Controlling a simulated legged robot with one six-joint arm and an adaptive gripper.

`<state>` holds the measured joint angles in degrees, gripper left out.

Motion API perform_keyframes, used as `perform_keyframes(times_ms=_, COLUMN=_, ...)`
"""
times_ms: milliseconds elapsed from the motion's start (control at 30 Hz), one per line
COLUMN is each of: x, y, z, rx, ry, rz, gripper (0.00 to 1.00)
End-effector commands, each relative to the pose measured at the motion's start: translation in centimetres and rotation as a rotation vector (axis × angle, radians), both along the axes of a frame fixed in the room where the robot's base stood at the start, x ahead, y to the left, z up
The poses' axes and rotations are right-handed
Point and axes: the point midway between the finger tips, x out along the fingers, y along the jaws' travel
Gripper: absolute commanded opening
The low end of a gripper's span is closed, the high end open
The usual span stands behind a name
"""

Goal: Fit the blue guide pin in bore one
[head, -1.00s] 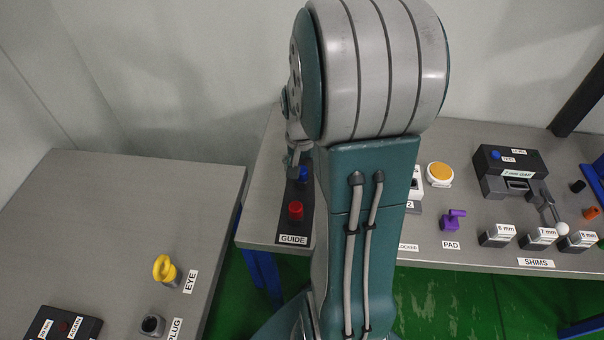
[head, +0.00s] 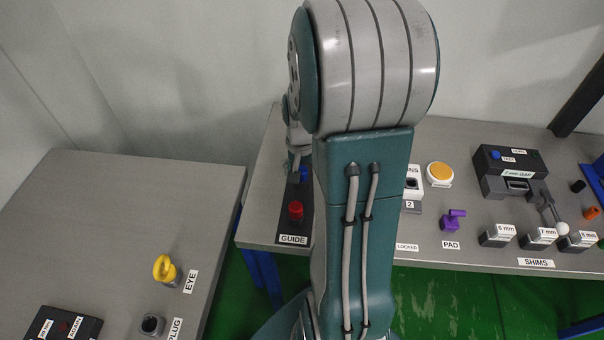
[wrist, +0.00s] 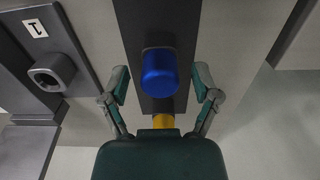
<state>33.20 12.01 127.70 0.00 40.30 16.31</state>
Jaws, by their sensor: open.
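The blue guide pin (wrist: 160,72) stands on the dark guide strip in the wrist view, between the two fingers of my gripper (wrist: 161,88). The fingers are spread, with a gap on each side of the pin. In the head view my gripper (head: 297,165) is at the pin's top, and only a little blue of the pin (head: 304,174) shows. A grey ring-shaped bore (wrist: 50,75) sits on a dark plate marked 1, left in the wrist view. My arm hides that plate in the head view.
A red pin (head: 295,210) stands nearer on the guide strip (head: 301,226). A yellow piece (wrist: 163,121) shows just above my gripper's body in the wrist view.

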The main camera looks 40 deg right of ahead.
Motion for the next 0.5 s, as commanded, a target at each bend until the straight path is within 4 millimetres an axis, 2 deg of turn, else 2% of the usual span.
perform_keyframes(times_ms=300, x=-0.01, y=-0.01, z=0.00, rx=0.000, ry=0.000, rz=0.000, gripper=0.80)
perform_keyframes(times_ms=333, x=-0.01, y=-0.01, z=0.00, rx=0.000, ry=0.000, rz=0.000, gripper=0.71)
perform_keyframes(times_ms=367, x=-0.01, y=-0.01, z=0.00, rx=0.000, ry=0.000, rz=0.000, gripper=0.57)
perform_keyframes(times_ms=400, x=-0.01, y=-0.01, z=0.00, rx=0.000, ry=0.000, rz=0.000, gripper=0.39)
perform_keyframes(times_ms=500, x=0.00, y=0.00, z=0.00, rx=0.000, ry=0.000, rz=0.000, gripper=0.00)
